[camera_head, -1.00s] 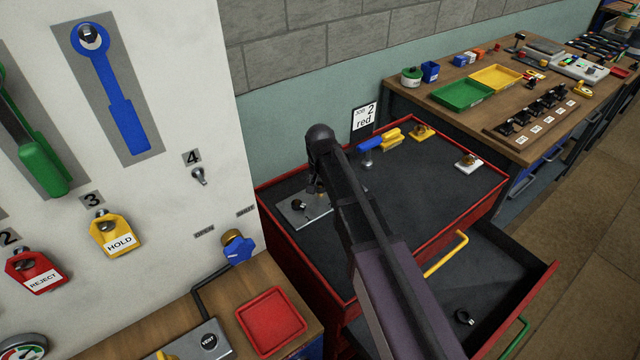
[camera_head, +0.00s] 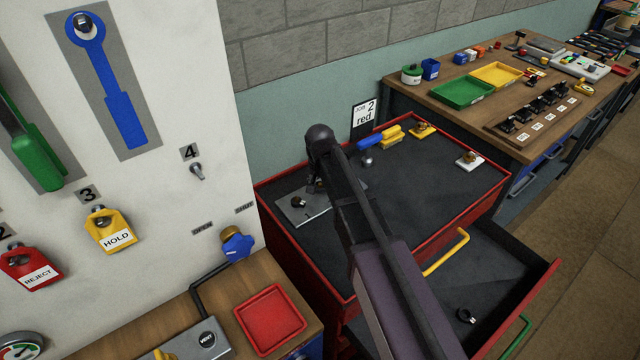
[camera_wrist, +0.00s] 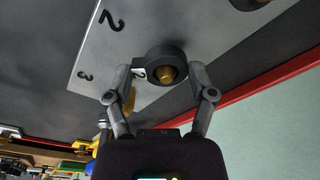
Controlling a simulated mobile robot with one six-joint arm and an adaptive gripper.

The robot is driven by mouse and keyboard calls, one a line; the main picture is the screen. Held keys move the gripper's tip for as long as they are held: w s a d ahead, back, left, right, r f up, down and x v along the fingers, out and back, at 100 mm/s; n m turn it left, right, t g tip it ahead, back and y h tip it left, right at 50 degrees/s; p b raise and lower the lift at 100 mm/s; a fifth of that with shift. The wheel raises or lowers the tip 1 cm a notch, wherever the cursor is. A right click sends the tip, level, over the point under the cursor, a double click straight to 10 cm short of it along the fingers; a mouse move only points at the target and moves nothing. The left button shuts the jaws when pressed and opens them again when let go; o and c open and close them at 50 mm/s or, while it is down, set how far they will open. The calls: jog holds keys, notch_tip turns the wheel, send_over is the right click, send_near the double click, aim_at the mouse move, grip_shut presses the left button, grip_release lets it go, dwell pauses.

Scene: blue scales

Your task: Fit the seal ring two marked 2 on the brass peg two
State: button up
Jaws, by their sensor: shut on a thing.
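My gripper (camera_wrist: 164,92) is shut on the black seal ring two (camera_wrist: 166,55), with one finger on each side. A white tag marked 2 shows on the ring's left side in the wrist view. The tip of a brass peg (camera_wrist: 167,74) shows inside the ring's hole; I cannot tell how far down the ring sits. The grey plate (camera_wrist: 120,45) beneath carries the marks 2 and 3. More brass (camera_wrist: 140,101) shows beside the left finger. In the head view the plate (camera_head: 295,213) lies on the red cabinet's top, and my arm hides most of the ring.
Another black ring (camera_head: 298,202) sits on the plate. A loose black ring (camera_head: 466,316) lies in the open drawer (camera_head: 500,280). A blue-handled tool (camera_head: 369,142), a yellow piece (camera_head: 391,135) and a white base (camera_head: 467,160) stand behind and right. The cabinet top's middle right is clear.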

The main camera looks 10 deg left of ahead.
jog(key=shift+f+b, duration=0.45)
dwell(0.3)
jog(key=o, duration=0.7)
jog(key=shift+o, duration=0.2)
jog(key=shift+r, duration=0.1)
